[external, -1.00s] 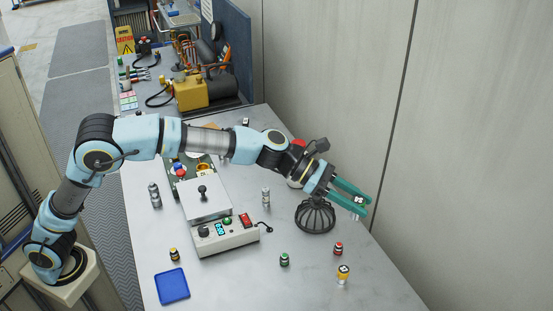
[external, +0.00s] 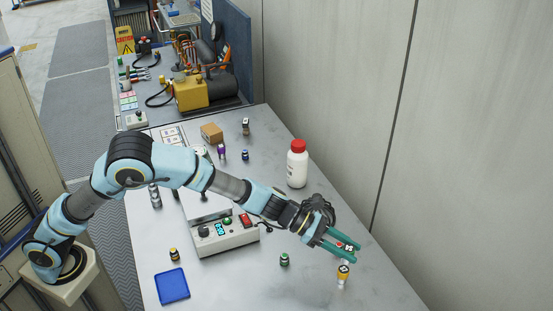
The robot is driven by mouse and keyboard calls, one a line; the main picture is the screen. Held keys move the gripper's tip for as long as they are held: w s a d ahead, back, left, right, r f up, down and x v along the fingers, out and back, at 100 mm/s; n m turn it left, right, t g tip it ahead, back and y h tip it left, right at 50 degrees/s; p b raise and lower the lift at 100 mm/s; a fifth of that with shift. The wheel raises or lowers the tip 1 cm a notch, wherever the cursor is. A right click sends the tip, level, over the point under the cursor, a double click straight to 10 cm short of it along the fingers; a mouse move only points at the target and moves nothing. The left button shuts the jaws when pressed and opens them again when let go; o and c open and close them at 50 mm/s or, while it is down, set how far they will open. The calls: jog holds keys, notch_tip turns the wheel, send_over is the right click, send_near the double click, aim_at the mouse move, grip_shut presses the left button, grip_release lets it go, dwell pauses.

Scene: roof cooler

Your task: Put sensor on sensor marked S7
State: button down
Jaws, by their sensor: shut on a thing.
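My gripper (external: 351,252) has green fingers and is shut on a small sensor (external: 348,248) with a black-and-white top, at the right front of the table. A red-topped sensor (external: 340,244) shows between the fingers, beside the held one in the picture; it is mostly hidden. A yellow-topped sensor (external: 343,272) stands just in front of the fingertips. A green-topped sensor (external: 284,260) stands to the left of the gripper. I cannot read which one is marked S7, nor tell whether the held sensor touches anything.
A white bottle (external: 297,168) with a red cap stands further back. A blue tray (external: 172,286) lies front left.

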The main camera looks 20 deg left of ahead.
jog(key=shift+f, duration=1.8)
jog(key=shift+f, duration=0.15)
jog(key=shift+c, duration=2.4)
grip_release()
jog(key=shift+r+p, duration=0.2)
jog(key=shift+p, duration=0.1)
jog(key=shift+a, duration=0.3)
jog(key=b+v, duration=0.3)
jog(key=v, duration=0.8)
jog(key=shift+a, duration=0.2)
